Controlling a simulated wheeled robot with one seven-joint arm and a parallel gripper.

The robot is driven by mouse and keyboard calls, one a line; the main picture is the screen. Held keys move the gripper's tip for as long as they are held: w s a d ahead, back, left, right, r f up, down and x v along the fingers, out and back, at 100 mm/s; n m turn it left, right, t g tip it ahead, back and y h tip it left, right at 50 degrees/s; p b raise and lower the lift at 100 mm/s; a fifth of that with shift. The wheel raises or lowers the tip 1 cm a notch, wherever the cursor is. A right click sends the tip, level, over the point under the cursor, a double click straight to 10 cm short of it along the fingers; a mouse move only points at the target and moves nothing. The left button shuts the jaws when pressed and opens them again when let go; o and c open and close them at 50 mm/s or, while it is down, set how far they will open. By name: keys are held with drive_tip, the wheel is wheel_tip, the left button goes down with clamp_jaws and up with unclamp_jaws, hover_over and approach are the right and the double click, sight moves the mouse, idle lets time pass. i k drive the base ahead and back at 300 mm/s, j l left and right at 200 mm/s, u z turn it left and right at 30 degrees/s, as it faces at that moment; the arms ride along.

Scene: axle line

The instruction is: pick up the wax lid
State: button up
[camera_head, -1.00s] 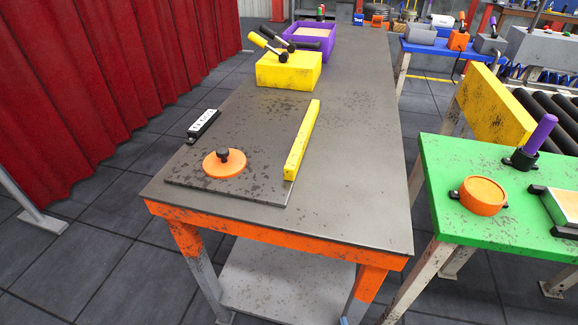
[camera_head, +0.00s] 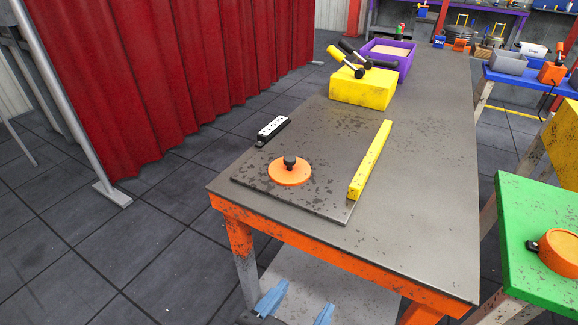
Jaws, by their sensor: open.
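The wax lid (camera_head: 274,174) appears to be the flat orange disc with a black knob on top. It lies on a dark speckled plate (camera_head: 322,197) near the front left of the grey-topped table. My gripper (camera_head: 303,297) shows at the bottom edge as two blue fingers set apart. It is open, with nothing seen between the fingers. It shows in front of the table's lower shelf in the picture, well apart from the lid. The rest of my gripper is cut off by the frame.
A yellow bar (camera_head: 370,160) lies right of the lid; a black labelled block (camera_head: 272,131) sits behind it. A yellow box (camera_head: 362,90) with levers and a purple bin (camera_head: 388,52) stand farther back. A green table (camera_head: 530,240) holds an orange round container (camera_head: 561,249).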

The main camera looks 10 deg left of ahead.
sight(290, 170)
drive_tip(key=i+j, duration=0.25)
drive_tip(key=i, duration=0.2)
drive_tip(key=i+j, duration=0.25)
drive_tip(key=i, duration=0.2)
